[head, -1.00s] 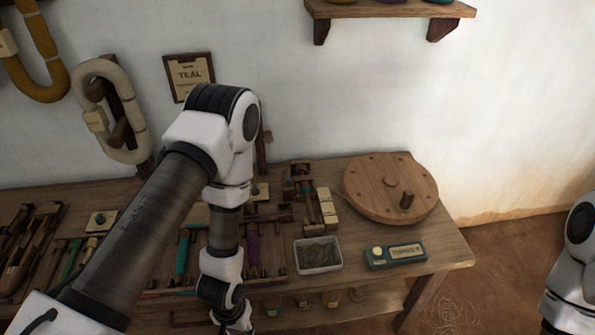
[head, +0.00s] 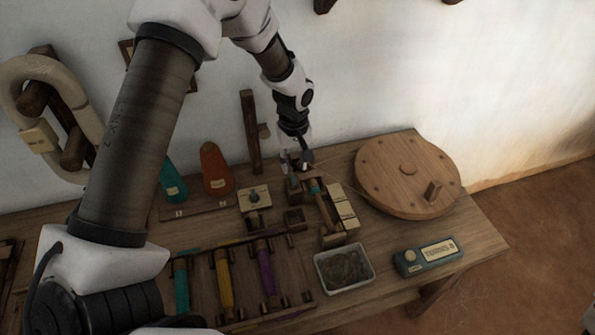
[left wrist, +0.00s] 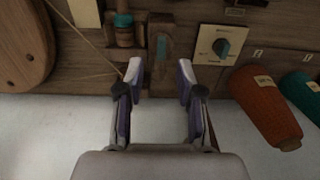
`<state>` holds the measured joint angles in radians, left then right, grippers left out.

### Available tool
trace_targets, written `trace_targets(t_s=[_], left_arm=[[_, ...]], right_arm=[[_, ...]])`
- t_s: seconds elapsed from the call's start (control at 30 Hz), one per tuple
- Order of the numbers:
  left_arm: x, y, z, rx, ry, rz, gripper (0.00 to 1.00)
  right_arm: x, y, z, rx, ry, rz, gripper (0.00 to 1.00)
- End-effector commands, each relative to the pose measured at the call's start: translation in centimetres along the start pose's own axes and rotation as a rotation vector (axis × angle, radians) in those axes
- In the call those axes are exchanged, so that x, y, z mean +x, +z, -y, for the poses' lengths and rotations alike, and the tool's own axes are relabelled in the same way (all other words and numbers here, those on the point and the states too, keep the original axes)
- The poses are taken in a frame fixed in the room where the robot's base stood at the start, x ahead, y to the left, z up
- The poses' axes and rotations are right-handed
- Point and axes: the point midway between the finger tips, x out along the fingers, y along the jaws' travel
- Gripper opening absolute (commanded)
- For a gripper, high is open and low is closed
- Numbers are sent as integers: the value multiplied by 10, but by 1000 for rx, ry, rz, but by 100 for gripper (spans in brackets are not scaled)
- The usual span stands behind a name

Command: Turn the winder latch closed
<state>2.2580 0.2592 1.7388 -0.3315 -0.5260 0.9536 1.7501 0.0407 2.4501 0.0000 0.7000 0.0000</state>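The winder (head: 325,212) is a small dark wooden frame on the bench, left of the round wooden wheel. In the left wrist view, a brown upright piece with a teal patch (left wrist: 162,46), perhaps the latch, stands beside a teal-wound spool (left wrist: 124,30). My left gripper (head: 298,160) is at the back end of the winder, pointing down. In the left wrist view its fingers (left wrist: 160,82) are apart with nothing between them, and the brown piece lies just beyond their tips. I cannot tell the latch's position or any contact. My right gripper is out of view.
A wooden wheel with a peg (head: 405,172) stands to the right. A grey tray (head: 344,269) and a teal counter box (head: 427,256) sit in front. A knob on a plate (head: 255,198) and an orange cone (head: 215,170) are to the left. A thin thread runs toward the wheel.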

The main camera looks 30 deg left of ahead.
Motion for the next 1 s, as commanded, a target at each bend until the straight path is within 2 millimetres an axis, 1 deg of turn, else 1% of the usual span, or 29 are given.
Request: trace_targets(t_s=[0.03,0.1,0.23,0.33,0.53,0.57,0.6,0.63,0.67,1.0], left_arm=[[12,0,1,0,-3,2,36],[26,1,1,1,-2,2,36],[46,1,1,1,-1,2,36],[51,0,0,2,0,1,36],[52,1,0,2,1,0,36],[52,1,0,2,1,0,29],[52,1,0,2,1,0,15],[52,1,0,2,1,1,5],[52,1,0,2,0,1,0],[52,1,0,14,0,1,0]], right_arm=[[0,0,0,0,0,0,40],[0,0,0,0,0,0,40],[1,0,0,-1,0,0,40],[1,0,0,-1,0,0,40],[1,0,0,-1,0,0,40],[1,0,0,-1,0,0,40],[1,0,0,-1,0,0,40],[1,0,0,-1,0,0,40],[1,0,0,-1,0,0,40],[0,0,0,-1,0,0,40]])
